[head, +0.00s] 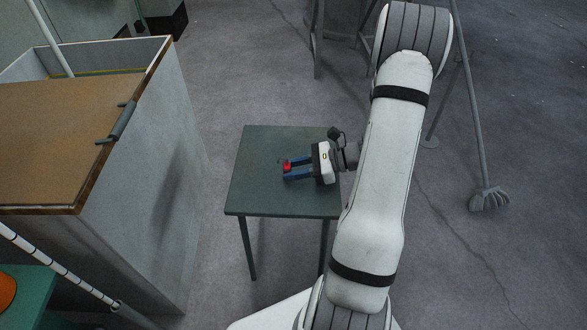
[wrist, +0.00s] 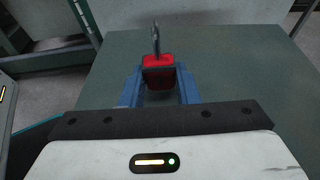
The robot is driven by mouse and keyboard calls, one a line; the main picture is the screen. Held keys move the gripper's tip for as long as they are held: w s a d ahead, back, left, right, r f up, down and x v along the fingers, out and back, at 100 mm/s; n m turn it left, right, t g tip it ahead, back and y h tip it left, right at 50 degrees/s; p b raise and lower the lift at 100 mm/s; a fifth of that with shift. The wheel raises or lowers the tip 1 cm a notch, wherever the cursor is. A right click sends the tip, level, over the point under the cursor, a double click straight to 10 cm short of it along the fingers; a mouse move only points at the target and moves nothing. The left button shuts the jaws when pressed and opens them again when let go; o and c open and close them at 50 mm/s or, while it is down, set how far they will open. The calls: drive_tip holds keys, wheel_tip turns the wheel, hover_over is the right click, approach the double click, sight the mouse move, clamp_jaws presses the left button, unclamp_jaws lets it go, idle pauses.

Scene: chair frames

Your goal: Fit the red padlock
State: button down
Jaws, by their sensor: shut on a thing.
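The red padlock (head: 287,166) is between the blue fingers of my gripper (head: 285,169), over the small green table (head: 268,198). In the wrist view the padlock (wrist: 158,72) has a red body and a grey shackle that stands up from it. My gripper (wrist: 160,90) is shut on the padlock body, one finger on each side. I cannot tell whether the padlock touches the tabletop.
A large grey chest (head: 165,150) with a brown top and a dark handle (head: 122,121) on its edge stands at the left. A pole (head: 60,268) and an orange object (head: 6,291) are at lower left. Floor between chest and table is clear.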

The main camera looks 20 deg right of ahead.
drive_tip(key=shift+r+p, duration=1.95)
drive_tip(key=shift+r, duration=0.5)
drive_tip(key=w+a+r+m+t+h, duration=0.2)
drive_tip(key=w+a+m+t+h, duration=0.45)
drive_tip(key=w+a, duration=0.4)
wheel_tip(320, 180, up, 18)
drive_tip(key=d+p, duration=0.1)
drive_tip(key=p, duration=2.5)
drive_tip(key=shift+w+r+m, duration=0.25)
drive_tip(key=shift+w+m, duration=0.2)
